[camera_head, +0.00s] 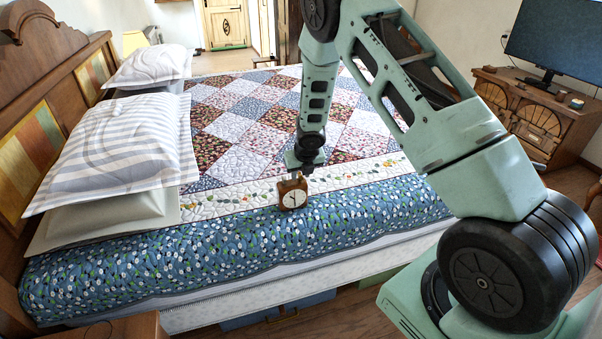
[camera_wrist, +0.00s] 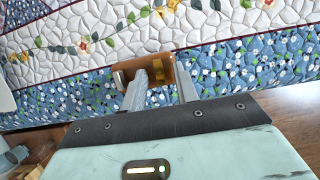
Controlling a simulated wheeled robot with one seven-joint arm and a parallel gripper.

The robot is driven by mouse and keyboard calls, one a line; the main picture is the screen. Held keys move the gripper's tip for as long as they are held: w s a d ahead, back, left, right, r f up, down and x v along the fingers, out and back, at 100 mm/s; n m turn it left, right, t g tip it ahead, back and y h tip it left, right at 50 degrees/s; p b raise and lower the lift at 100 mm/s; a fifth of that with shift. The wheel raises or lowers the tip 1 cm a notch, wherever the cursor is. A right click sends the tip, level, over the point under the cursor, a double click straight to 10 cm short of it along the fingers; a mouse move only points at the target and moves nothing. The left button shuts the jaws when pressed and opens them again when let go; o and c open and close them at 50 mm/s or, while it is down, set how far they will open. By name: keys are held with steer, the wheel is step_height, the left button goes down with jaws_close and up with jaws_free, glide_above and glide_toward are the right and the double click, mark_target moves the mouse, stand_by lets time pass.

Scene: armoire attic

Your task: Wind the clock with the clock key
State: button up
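A small brown wooden clock (camera_head: 292,193) with a pale round face stands on the near edge of the bed, its face toward the head camera. My gripper (camera_head: 300,172) points down just above and behind the clock's top. In the wrist view the clock (camera_wrist: 133,67) lies beyond my two grey fingers, and a gold-coloured part (camera_wrist: 158,68) shows on it. My gripper (camera_wrist: 165,88) has its fingers apart, the left one overlapping the clock and the right one beside it. I cannot tell whether they touch it. I cannot make out a separate clock key.
The clock rests on the bed's patchwork quilt (camera_head: 240,135), near its blue flowered border (camera_head: 180,255). Striped pillows (camera_head: 125,150) lie at the left against the wooden headboard (camera_head: 50,60). A wooden cabinet (camera_head: 530,110) with a television (camera_head: 555,40) stands at the right.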

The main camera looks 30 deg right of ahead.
steer(key=shift+c, duration=0.3)
jaws_close()
steer(key=shift+m, duration=0.4)
